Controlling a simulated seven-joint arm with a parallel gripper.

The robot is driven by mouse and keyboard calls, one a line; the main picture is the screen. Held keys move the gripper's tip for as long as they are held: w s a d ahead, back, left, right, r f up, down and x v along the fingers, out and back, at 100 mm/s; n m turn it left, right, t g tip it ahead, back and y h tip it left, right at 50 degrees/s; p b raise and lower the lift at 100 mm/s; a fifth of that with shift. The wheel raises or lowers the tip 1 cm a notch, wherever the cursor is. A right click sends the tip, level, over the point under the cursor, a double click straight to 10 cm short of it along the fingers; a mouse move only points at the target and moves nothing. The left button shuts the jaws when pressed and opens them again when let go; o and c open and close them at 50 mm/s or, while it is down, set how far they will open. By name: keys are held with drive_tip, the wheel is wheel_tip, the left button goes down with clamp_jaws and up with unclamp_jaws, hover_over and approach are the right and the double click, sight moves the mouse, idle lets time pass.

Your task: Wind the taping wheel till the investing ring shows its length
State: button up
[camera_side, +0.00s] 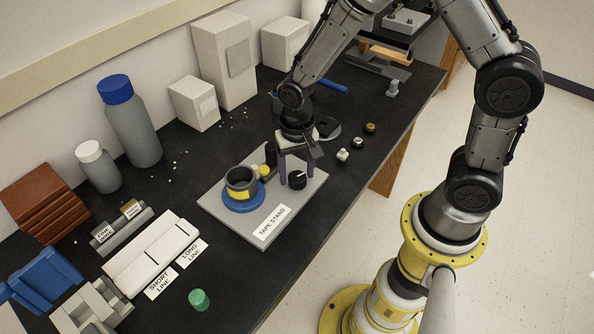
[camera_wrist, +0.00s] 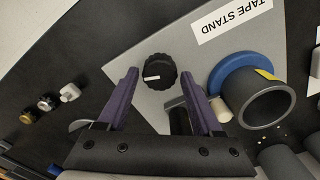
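The taping wheel, a black ribbed knob with a white mark (camera_side: 297,180), stands on the grey tape stand plate (camera_side: 230,219). In the wrist view the wheel (camera_wrist: 160,71) lies between and just beyond my purple fingertips, with a gap on each side. My gripper (camera_side: 297,168) is open and points down over it. The investing ring, a dark grey open cup (camera_side: 232,184), sits upright on a blue disc (camera_side: 243,206), left of the wheel. A yellow patch (camera_side: 240,194) shows on its side. The ring (camera_wrist: 250,112) also shows in the wrist view; its far side is hidden.
Bottles and boxes line the wall.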

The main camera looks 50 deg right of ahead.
sight(297, 176)
drive_tip(key=shift+o, duration=0.8)
wheel_tip(297, 176, up, 14)
drive_tip(key=shift+f, duration=0.15)
idle(0.8)
wheel_tip(297, 176, down, 14)
drive_tip(key=n, duration=2.4)
drive_tip(key=shift+s, duration=0.15)
